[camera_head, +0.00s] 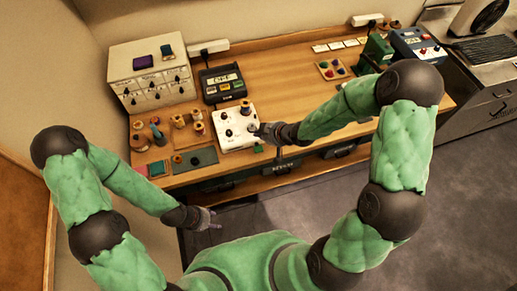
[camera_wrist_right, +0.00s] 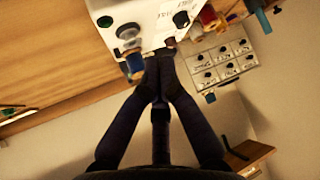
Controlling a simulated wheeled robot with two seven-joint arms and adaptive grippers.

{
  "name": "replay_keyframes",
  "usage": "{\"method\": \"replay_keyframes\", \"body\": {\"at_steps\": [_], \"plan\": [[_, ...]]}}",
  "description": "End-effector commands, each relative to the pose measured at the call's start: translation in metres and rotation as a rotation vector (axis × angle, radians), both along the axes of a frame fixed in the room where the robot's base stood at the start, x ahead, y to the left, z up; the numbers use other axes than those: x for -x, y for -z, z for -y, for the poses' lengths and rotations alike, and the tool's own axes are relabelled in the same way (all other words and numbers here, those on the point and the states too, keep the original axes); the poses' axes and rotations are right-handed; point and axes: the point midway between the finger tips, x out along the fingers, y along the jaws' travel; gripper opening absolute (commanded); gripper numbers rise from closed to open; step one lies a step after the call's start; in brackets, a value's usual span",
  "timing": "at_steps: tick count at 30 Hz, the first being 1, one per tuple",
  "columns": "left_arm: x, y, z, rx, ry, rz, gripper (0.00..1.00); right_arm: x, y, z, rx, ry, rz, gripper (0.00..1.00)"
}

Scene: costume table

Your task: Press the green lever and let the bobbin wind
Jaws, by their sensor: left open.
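The white winder box (camera_head: 235,127) stands near the table's front edge, with dark knobs on top. In the right wrist view its white face (camera_wrist_right: 120,12) fills the top, with a green round piece (camera_wrist_right: 104,21), a dark knob and a blue-wound bobbin (camera_wrist_right: 135,62). A small green piece (camera_head: 258,148) shows by the box's front right corner; I cannot tell whether either green piece is the lever. My right gripper (camera_head: 262,130) is at the box's right side; its fingers (camera_wrist_right: 160,56) are together beside the bobbin, contact unclear. My left gripper (camera_head: 214,222) is open and empty in front of the table.
A button tray (camera_head: 332,69) is farther right. Bare wood (camera_head: 285,75) lies behind the right gripper.

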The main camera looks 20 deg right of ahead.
Motion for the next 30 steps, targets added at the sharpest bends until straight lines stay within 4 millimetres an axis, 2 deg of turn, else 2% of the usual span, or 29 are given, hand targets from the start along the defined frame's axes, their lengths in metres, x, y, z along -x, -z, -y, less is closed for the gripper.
{"method": "replay_keyframes", "body": {"at_steps": [18, 23, 30], "plan": [[0.0, 0.065, 0.0, 0.0, 0.0, 0.0, 0.49, 0.001, 0.073, 0.0, 0.0, 0.0, -0.002, 0.0], [0.0, 0.072, 0.0, 0.0, 0.0, 0.0, 0.49, 0.001, 0.082, 0.0, 0.0, 0.001, -0.001, 0.0], [0.0, 0.072, 0.0, 0.0, 0.0, 0.0, 0.49, 0.001, 0.082, 0.0, 0.0, 0.001, -0.001, 0.0]]}}
